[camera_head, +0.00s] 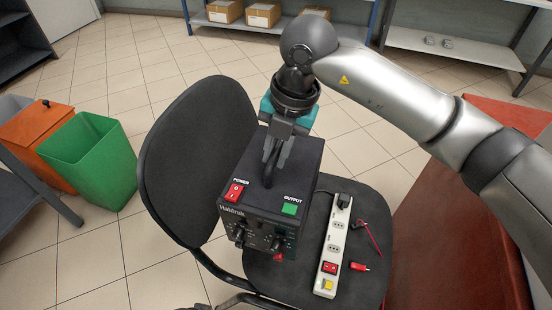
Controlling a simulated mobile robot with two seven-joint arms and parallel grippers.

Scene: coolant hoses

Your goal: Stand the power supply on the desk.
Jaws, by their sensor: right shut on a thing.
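The power supply (262,210) is a black box with a red POWER switch, a green OUTPUT button and dark knobs on its front. It is upright over the seat of a dark office chair (345,215). I cannot tell whether its underside touches the seat. My right gripper (272,165) points down from above and is shut on the handle on top of the power supply. The desk (455,245) is the red-brown surface at the right edge, under my right arm. My left gripper is not in view.
A white power strip (335,240) lies on the chair seat, with a thin red item (370,237) and a small red piece (360,267) beside it. The chair backrest (190,155) rises left of the power supply. A green bin (90,160) and an orange bin (35,140) stand left.

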